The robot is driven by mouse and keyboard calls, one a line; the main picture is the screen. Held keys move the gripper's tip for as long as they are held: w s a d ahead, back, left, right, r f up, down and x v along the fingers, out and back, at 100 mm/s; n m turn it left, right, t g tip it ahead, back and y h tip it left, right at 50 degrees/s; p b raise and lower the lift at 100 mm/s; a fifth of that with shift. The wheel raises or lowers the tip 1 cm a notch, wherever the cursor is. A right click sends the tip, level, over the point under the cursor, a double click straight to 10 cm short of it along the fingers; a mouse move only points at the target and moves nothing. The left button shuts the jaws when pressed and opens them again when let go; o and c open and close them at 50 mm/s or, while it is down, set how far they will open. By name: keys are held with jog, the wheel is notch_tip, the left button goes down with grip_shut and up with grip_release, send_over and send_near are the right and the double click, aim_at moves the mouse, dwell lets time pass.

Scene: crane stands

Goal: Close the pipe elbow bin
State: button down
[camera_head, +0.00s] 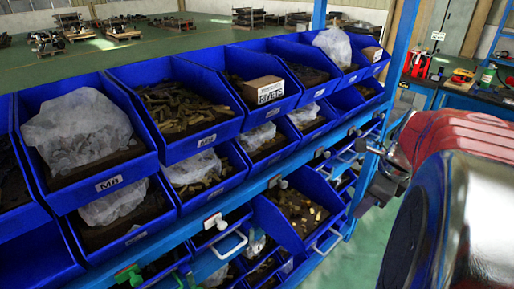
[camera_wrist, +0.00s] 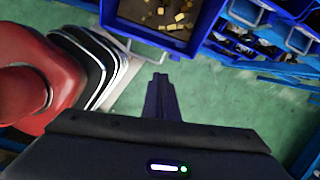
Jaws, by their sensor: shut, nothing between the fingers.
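A blue bin (camera_head: 326,226) in the lower rack, holding brass-coloured small parts, stands out from its row at the lower centre of the head view. I take it for the pipe elbow bin, but no label on it is readable. In the wrist view the bin (camera_wrist: 193,47) is at the top, with small yellow parts inside and a pale handle bar at its near edge. My gripper (camera_wrist: 160,78) is shut and empty, just short of the bin's near side. In the head view my gripper (camera_head: 378,185) is right of the bin, partly hidden by my arm.
Rows of blue bins fill the rack above, among them an M8 bin (camera_head: 110,184) and a bin with a RIVETS box (camera_head: 265,90). A blue rack post (camera_head: 362,190) stands close to my gripper. Green floor is open below it in the wrist view.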

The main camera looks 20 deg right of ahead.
jog(key=d, duration=0.1)
jog(key=m, duration=0.1)
jog(key=s+d+m, duration=0.1)
jog(key=shift+d+f, duration=0.3)
jog(key=w+a+f, duration=0.2)
jog(key=w+f, duration=0.3)
jog(key=f, duration=0.3)
jog(key=shift+w, duration=0.35)
jog(key=shift+w, duration=0.1)
dwell(0.4)
